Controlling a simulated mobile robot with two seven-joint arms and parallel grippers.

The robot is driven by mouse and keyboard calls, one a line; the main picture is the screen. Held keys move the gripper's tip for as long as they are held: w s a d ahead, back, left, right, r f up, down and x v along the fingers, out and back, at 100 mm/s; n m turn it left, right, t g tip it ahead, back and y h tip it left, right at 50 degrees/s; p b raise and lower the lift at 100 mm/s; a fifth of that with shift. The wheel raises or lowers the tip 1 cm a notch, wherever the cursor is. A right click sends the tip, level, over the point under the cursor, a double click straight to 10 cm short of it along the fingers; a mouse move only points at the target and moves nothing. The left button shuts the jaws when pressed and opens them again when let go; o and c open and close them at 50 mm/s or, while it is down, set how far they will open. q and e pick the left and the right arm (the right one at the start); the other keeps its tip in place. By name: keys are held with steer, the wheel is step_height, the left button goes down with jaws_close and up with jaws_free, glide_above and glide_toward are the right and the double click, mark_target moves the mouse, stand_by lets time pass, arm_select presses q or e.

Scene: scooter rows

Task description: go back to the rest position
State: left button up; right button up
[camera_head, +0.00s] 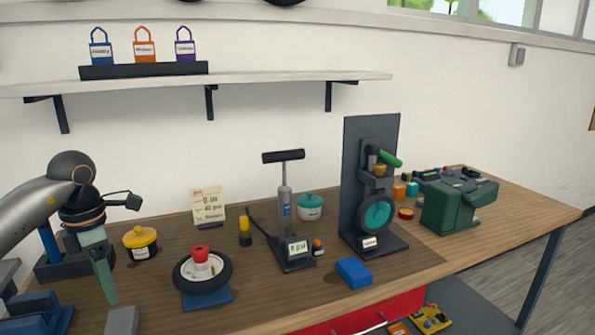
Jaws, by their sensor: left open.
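My left gripper (104,280) comes in from the left and points down over the left end of the wooden workbench (300,292). It is open, with nothing seen between its greenish fingers. It is left of a yellow-lidded pot (140,242) and a small wheel (203,270) with a red-topped hub on a blue stand. Whether its fingertips touch anything cannot be told. My right gripper is out of view.
A pump (286,205) with a gauge, a teal-lidded pot (310,206), a blue block (353,272), a dark upright stand (371,135) and a green vise-like machine (455,205) stand rightward. A wall shelf (240,83) holds three padlock-shaped tags. Bench wood in front of the pump is clear.

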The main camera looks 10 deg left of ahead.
arm_select(q)
steer(key=d+f+m+h, duration=0.2)
steer(key=d+f+h, duration=0.45)
steer(key=d, duration=0.85)
steer(key=s+d+n+t+h+p, duration=0.25)
steer(key=d+n+t+h, duration=0.35)
steer(key=d+n+h, duration=1.1)
steer(key=s+a+f+n+t+y, duration=0.2)
steer(key=f+n+t+y, duration=0.3)
steer(key=f+n+y, duration=0.3)
steer(key=s+a+f+n+t+y, duration=0.1)
steer(key=a+f+n+t+y, duration=0.1)
steer(key=f+n+t+y, duration=0.55)
steer(key=s+a+f+n+g+y, duration=0.4)
steer(key=s+f+n+g, duration=0.5)
steer(key=s+f, duration=0.3)
steer(key=s+n+y, duration=0.1)
steer(key=s, duration=0.1)
steer(key=shift+s+a+n+y+p, duration=0.2)
steer(key=shift+s+n+y+p, duration=0.1)
steer(key=shift+n+y+p, duration=0.1)
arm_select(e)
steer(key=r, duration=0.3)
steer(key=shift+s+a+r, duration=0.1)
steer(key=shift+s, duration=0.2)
